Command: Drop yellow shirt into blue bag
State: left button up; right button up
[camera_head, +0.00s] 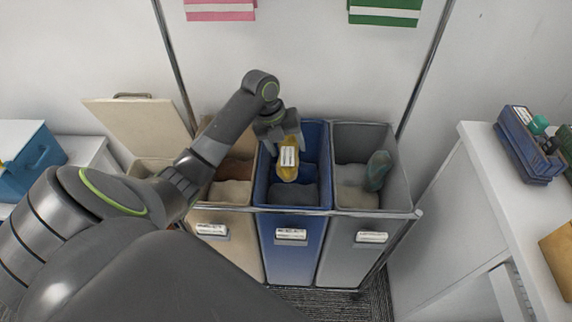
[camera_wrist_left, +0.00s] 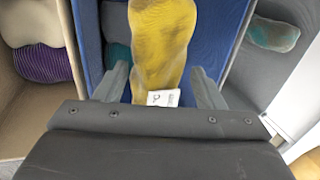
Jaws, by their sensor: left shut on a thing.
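The yellow shirt (camera_head: 287,165) hangs from my left gripper (camera_head: 281,138), over the opening of the blue bag (camera_head: 290,243). In the left wrist view the shirt (camera_wrist_left: 160,45) lies between the two fingers of the left gripper (camera_wrist_left: 163,88), with a white tag (camera_wrist_left: 163,98) at its near end. The blue bag is the middle of three bags in a frame, and its blue wall (camera_wrist_left: 222,50) surrounds the shirt in the wrist view. Dark cloth lies inside it below the shirt. My right gripper is not in view.
A beige bag (camera_head: 228,245) stands to the left and a grey bag (camera_head: 345,250) to the right, both holding cloth. A metal frame rail (camera_head: 300,212) runs along the front. A white counter (camera_head: 510,190) with a blue bin (camera_head: 522,148) is at right. A beige lid (camera_head: 140,130) stands open at left.

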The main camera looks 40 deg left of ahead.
pick_arm(q)
jog(key=shift+f, duration=0.35)
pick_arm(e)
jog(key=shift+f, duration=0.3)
pick_arm(q)
jog(key=o, duration=1.1)
jog(key=shift+o, duration=0.2)
jog(key=shift+r, duration=0.1)
jog(key=v, duration=1.2)
